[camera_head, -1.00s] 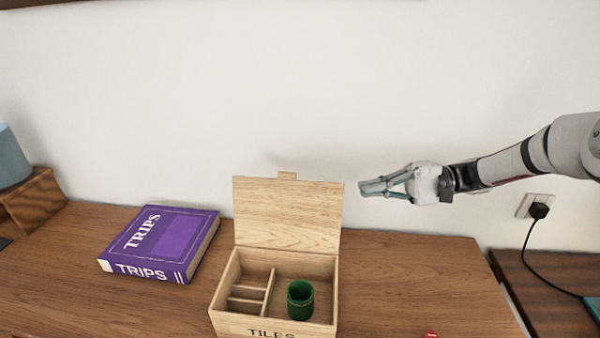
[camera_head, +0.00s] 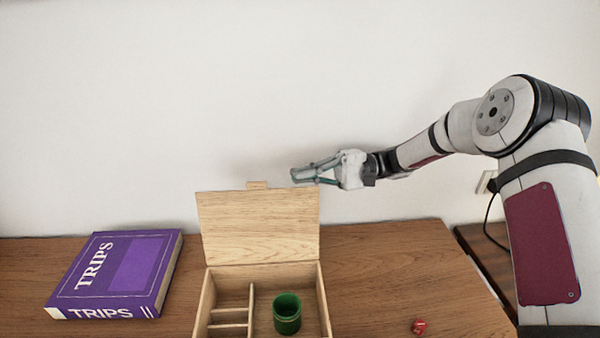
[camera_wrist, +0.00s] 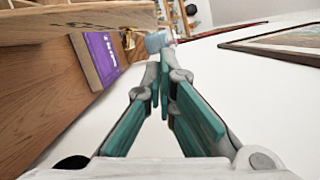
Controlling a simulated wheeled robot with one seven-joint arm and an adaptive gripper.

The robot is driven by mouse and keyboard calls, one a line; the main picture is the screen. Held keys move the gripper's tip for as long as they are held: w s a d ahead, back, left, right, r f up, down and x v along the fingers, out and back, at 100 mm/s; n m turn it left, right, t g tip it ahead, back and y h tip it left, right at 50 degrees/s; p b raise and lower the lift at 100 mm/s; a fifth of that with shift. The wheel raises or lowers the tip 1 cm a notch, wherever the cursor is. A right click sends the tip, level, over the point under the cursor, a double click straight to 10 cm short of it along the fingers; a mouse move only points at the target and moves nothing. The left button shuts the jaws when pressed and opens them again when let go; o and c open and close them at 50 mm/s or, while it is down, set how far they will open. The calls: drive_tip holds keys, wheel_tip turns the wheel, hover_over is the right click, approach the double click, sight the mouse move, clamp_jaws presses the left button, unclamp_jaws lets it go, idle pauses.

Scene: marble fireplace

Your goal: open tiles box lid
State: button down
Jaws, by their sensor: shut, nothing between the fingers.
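The wooden tiles box (camera_head: 325,310) stands on the wooden surface, with its front cut off by the lower picture edge. Its lid (camera_head: 258,228) stands upright at the back, with a small tab on its top edge. The box is open, with small compartments at the left and a green cup (camera_head: 287,314) inside at the right. My gripper (camera_head: 293,175) is shut and empty, just above the lid's upper right corner. Whether it touches the lid I cannot tell. In the wrist view the gripper's teal fingers (camera_wrist: 163,85) come together at their tips.
A purple book (camera_head: 118,272) marked TRIPS lies left of the box. A small red die (camera_head: 419,327) lies right of it. A white wall stands behind. The surface right of the box is mostly clear. A picture frame (camera_wrist: 285,45) shows in the wrist view.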

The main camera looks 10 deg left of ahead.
drive_tip(key=p+x, duration=0.1)
drive_tip(key=x, duration=0.6)
drive_tip(key=shift+s+a+p, duration=0.1)
drive_tip(key=shift+p, duration=0.2)
wheel_tip(320, 180, up, 2)
drive_tip(key=n+p, duration=0.2)
hover_over(272, 207)
drive_tip(key=shift+h, duration=0.3)
drive_tip(key=shift+f, duration=0.15)
